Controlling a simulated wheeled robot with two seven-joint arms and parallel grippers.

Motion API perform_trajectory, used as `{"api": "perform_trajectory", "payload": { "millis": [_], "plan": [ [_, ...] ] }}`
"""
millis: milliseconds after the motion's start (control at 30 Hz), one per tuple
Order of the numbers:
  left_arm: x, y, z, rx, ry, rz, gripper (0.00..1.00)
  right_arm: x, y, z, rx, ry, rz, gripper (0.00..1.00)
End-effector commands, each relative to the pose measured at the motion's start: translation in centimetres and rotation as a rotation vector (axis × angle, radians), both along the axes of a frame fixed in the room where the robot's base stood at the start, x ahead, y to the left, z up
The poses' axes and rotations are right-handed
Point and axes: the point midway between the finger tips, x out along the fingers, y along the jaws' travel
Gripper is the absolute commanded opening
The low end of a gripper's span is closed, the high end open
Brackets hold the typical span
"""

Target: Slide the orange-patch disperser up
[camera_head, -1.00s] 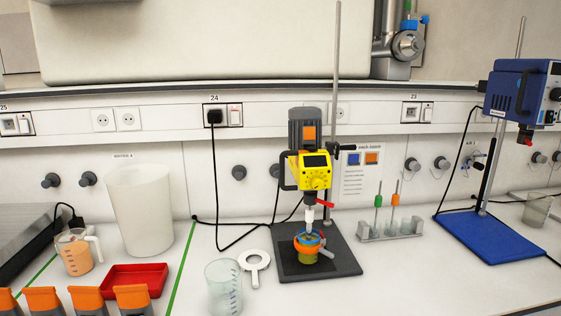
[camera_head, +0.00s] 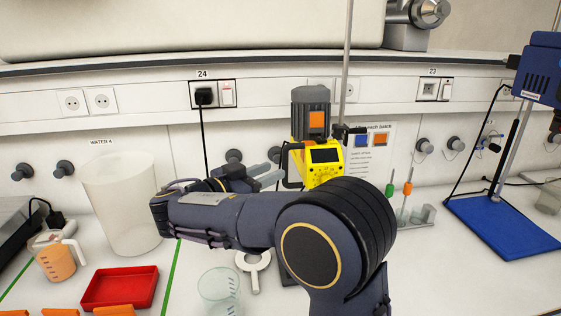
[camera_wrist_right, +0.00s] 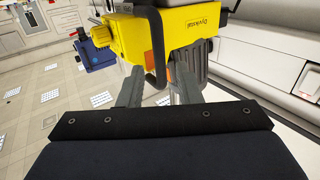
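The yellow and grey disperser (camera_head: 325,158) with an orange patch (camera_head: 316,119) is mounted on an upright metal rod (camera_head: 348,70). A black loop handle (camera_head: 290,165) is on its left side. My right gripper (camera_head: 275,177) is just left of this handle, its fingers pointing at it. In the right wrist view, the two fingers (camera_wrist_right: 158,88) are apart, with the black handle (camera_wrist_right: 156,50) at or just beyond the gap. I cannot tell whether they touch it. My right arm hides the disperser's lower part and most of the stand base. My left gripper is not in view.
A blue device (camera_head: 545,70) stands over a blue base (camera_head: 505,225) at the right. A test tube rack (camera_head: 428,213) is right of my arm. A white bucket (camera_head: 122,205), red tray (camera_head: 120,287), beaker (camera_head: 218,287) and white ring (camera_head: 254,262) are on the left.

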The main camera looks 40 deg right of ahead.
Motion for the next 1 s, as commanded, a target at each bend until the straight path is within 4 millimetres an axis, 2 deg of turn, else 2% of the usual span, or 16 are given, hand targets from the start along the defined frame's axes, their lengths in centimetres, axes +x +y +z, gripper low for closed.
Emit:
{"api": "perform_trajectory", "payload": {
  "millis": [100,300,433,667,900,1000],
  "plan": [
    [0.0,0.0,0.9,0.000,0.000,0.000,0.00,0.1,-2.2,0.3,0.001,0.002,-0.004,0.31],
    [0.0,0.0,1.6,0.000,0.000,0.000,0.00,0.3,-4.7,0.1,0.002,0.004,-0.002,0.31],
    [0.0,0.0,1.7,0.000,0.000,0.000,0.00,0.4,-5.4,0.0,0.003,0.003,0.000,0.31],
    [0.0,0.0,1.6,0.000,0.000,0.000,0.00,0.4,-5.5,-0.1,0.003,0.003,0.001,0.31],
    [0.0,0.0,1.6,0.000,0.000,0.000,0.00,0.4,-5.5,-0.1,0.004,0.004,0.001,0.03],
    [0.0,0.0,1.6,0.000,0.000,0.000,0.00,0.4,-5.4,-0.1,0.004,0.004,0.001,0.00]
  ]
}}
